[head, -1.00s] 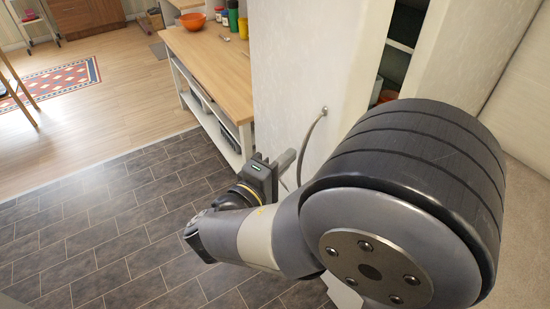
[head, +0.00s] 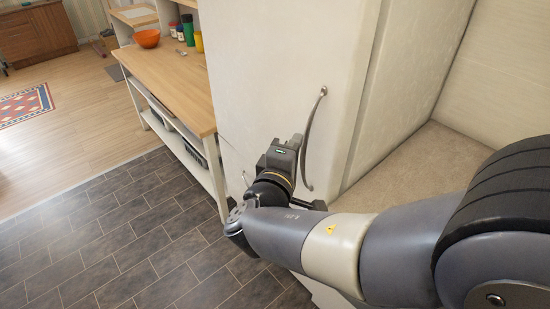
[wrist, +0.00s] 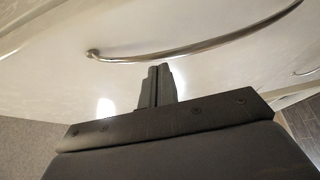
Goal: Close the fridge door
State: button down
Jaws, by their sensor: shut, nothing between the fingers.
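The fridge door (head: 265,70) is the pale panel in the middle of the head view, with a curved metal handle (head: 316,130) near its right edge. No shelves or interior show beside it; a thin seam runs along its right edge. My gripper (head: 298,143) is in front of the door, just left of the handle's lower part. In the wrist view, the fingers of my gripper (wrist: 160,68) are together and empty, pointing at the white door (wrist: 80,80) just below the handle (wrist: 200,47). I cannot tell whether the fingertips touch the door.
Dark floor tiles (head: 130,240) at front left are clear.

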aim_at(316, 125)
jog(key=shift+w+d+f+b, duration=0.1)
jog(key=shift+w+d+b, duration=0.2)
jog(key=shift+d, duration=0.3)
jog(key=shift+w+d+b, duration=0.2)
jog(key=shift+w+d, duration=0.05)
jog(key=shift+d, duration=0.7)
jog(key=shift+r, duration=0.25)
jog(key=shift+d+r, duration=0.1)
jog(key=shift+r, duration=0.05)
jog(key=shift+b, duration=0.4)
